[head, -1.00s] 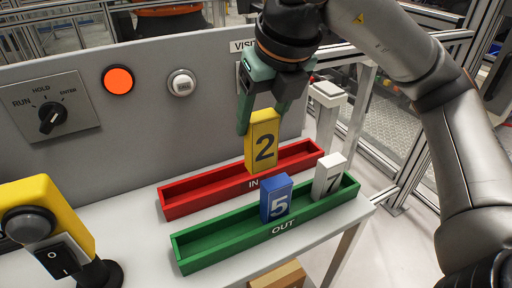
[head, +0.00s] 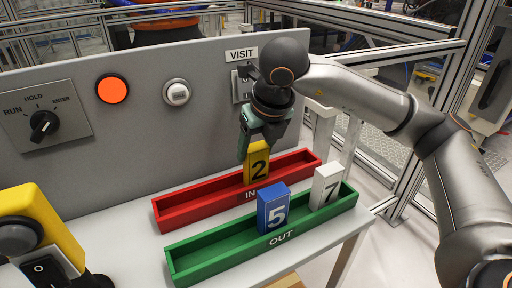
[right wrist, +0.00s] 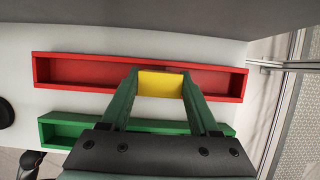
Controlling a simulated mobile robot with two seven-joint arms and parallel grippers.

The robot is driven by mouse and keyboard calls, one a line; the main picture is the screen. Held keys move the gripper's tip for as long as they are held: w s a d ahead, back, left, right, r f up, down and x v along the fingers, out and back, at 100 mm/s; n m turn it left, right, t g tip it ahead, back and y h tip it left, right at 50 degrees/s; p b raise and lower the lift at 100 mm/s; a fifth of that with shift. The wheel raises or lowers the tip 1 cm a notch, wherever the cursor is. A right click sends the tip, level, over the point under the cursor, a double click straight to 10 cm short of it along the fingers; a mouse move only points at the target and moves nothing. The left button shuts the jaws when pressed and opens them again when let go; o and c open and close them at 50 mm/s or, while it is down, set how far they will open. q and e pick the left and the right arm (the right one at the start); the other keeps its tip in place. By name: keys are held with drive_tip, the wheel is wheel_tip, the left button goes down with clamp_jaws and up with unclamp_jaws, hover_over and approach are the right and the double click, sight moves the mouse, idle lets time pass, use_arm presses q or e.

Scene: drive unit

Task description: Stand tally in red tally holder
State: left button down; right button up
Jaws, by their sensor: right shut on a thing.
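My right gripper (head: 257,142) is shut on the yellow tally (head: 258,168), marked 2, and holds it upright. The tally's lower end is at the red tally holder (head: 190,208), near the IN label; I cannot tell whether it rests on the holder's floor. In the right wrist view the yellow tally (right wrist: 160,85) sits between both fingers, over the red holder (right wrist: 85,73), right of its middle. My left gripper is not in view.
A green holder (head: 205,262) marked OUT lies in front, with a blue tally (head: 272,210) marked 5 and a white tally (head: 325,185) marked 7 standing in it. A grey panel (head: 150,140) with knob and buttons stands behind. A yellow switch box (head: 45,225) is at left.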

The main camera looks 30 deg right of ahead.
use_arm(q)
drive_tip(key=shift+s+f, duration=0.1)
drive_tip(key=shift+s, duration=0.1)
use_arm(e)
drive_tip(key=shift+f, duration=0.15)
drive_tip(key=o, duration=1.4)
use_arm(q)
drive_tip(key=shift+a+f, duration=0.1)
use_arm(e)
drive_tip(key=shift+r, duration=0.25)
use_arm(q)
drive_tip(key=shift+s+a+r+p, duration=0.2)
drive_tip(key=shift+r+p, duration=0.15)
drive_tip(key=shift+p, duration=0.35)
use_arm(e)
drive_tip(key=shift+v, duration=6)
